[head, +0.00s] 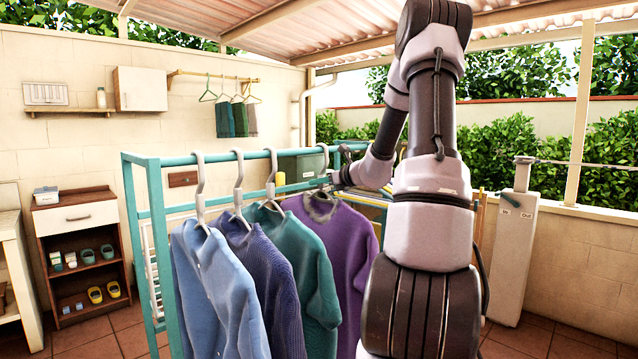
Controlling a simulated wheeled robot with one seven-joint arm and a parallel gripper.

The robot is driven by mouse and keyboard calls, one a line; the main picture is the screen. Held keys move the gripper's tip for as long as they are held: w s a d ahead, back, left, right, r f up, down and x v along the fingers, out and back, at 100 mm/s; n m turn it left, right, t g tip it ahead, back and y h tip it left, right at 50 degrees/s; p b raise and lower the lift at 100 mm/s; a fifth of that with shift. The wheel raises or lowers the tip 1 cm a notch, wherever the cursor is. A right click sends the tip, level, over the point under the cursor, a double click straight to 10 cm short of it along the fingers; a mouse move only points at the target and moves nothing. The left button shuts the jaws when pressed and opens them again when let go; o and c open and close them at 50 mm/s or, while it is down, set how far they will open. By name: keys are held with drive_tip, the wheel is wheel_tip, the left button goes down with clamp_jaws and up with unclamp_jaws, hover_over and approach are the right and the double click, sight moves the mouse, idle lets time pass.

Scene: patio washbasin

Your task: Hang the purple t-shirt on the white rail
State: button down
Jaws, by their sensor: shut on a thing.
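The purple t-shirt (349,240), a long-sleeved knit in looks, hangs upright at the right end of a row of clothes on a teal rail (225,157). Its grey hanger (324,160) has its hook at the teal rail; whether the hook still bears on the rail I cannot tell. My gripper (332,180) is at the hanger just above the purple collar and is shut on it. The fingertips are small and partly hidden. My arm covers the area right of the t-shirt. I cannot clearly make out a white rail.
A light blue shirt (212,285), a dark blue sweater (262,270) and a green sweater (300,260) hang close to the left. A wall rail (215,75) holds hangers and cloths behind. A white post (518,245) stands right. A shoe shelf (85,250) stands left.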

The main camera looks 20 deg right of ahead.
idle(0.3)
drive_tip(key=shift+r, duration=1.5)
drive_tip(key=v, duration=0.3)
drive_tip(key=f+v, duration=0.1)
drive_tip(key=v, duration=0.6)
drive_tip(key=shift+s+f, duration=0.2)
drive_tip(key=shift+f, duration=0.1)
